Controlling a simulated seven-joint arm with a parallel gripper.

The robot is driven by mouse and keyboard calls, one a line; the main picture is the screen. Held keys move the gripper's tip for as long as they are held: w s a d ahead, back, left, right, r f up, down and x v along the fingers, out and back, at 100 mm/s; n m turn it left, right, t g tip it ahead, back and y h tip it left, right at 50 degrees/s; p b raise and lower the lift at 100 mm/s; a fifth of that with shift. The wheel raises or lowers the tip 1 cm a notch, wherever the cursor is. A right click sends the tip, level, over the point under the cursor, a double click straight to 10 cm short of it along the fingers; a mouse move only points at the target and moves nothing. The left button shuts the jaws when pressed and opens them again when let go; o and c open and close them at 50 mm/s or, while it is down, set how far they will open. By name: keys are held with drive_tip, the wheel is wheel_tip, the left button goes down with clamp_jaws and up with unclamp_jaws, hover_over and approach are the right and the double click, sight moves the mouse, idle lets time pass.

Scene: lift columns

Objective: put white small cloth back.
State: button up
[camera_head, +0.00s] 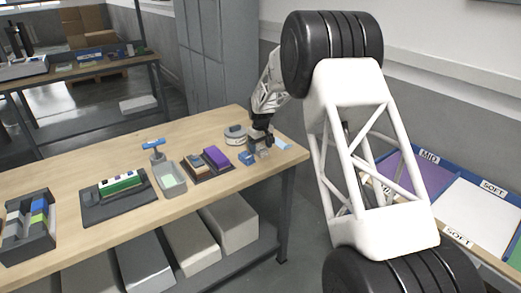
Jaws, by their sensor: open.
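My gripper (260,140) is open, at the far right end of the wooden table, low above its top. A blue small item (247,158) and a small pale grey-white item (264,153) lie just below and in front of it. A light blue piece (282,143) lies to their right, near the table's corner. I cannot tell which of these, if any, is the white small cloth. A large white sheet (485,215) lies in a blue-edged tray at the right, by labels reading SOFT. My fingertips are small and partly hidden among the small items; I see nothing clearly held.
On the wooden table (75,181) stand a round grey-white device (235,134), a holder with a purple block (216,156), a grey bin (169,179), a dark tray with a green block (119,184) and a dark organizer (28,225). Pale bins (230,222) sit underneath.

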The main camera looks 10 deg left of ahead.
sight(261, 148)
wheel_tip(261, 148, up, 10)
drive_tip(key=shift+r, duration=0.25)
idle(0.3)
idle(0.8)
drive_tip(key=s+d+r+m, duration=0.2)
drive_tip(key=s+d+r, duration=0.4)
drive_tip(key=s+d, duration=0.25)
drive_tip(key=s+d+r+m+t, duration=0.1)
drive_tip(key=s+d+r, duration=0.55)
drive_tip(key=s, duration=0.35)
drive_tip(key=s+d+r+m, duration=0.2)
drive_tip(key=s+d+r, duration=0.4)
drive_tip(key=s+d, duration=0.3)
drive_tip(key=s+d+f+m, duration=0.1)
drive_tip(key=s+d, duration=0.3)
drive_tip(key=s, duration=0.7)
drive_tip(key=s+d+f+m+t, duration=0.1)
drive_tip(key=s+d, duration=0.3)
drive_tip(key=s, duration=0.8)
drive_tip(key=s+d+f+m, duration=0.2)
drive_tip(key=s+d+f, duration=0.1)
drive_tip(key=s, duration=0.9)
drive_tip(key=shift+d+f+t, duration=0.2)
drive_tip(key=shift+d+t, duration=0.1)
drive_tip(key=shift+d, duration=0.25)
